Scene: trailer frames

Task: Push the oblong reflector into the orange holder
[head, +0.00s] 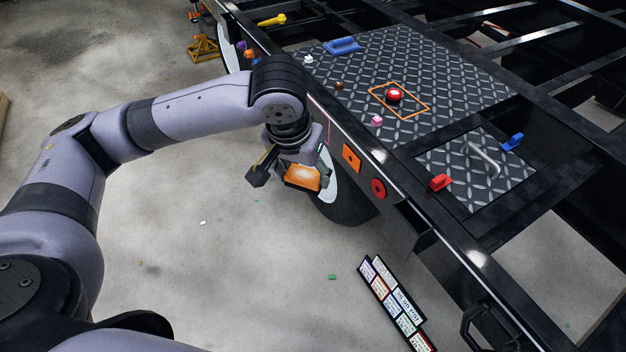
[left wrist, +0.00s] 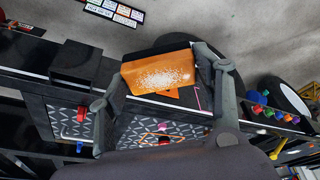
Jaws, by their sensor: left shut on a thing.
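My left gripper (head: 293,177) is shut on the oblong reflector (head: 302,178), an orange block with a pale shiny face. The reflector hangs in the air just outside the trailer's side rail. In the left wrist view the reflector (left wrist: 157,80) sits between the two fingers of the left gripper (left wrist: 160,76). The orange holder (head: 351,158) is a small orange plate with a dark centre on the rail's side, to the right of the reflector and apart from it. In the left wrist view the reflector covers most of the holder (left wrist: 170,94). My right gripper is not in view.
A red round holder (head: 378,188) is on the same rail, right of the orange one. A black box-like step (head: 411,228) juts from the rail. A wheel (head: 345,205) stands below. Label cards (head: 397,303) are at the lower right. Open floor lies left.

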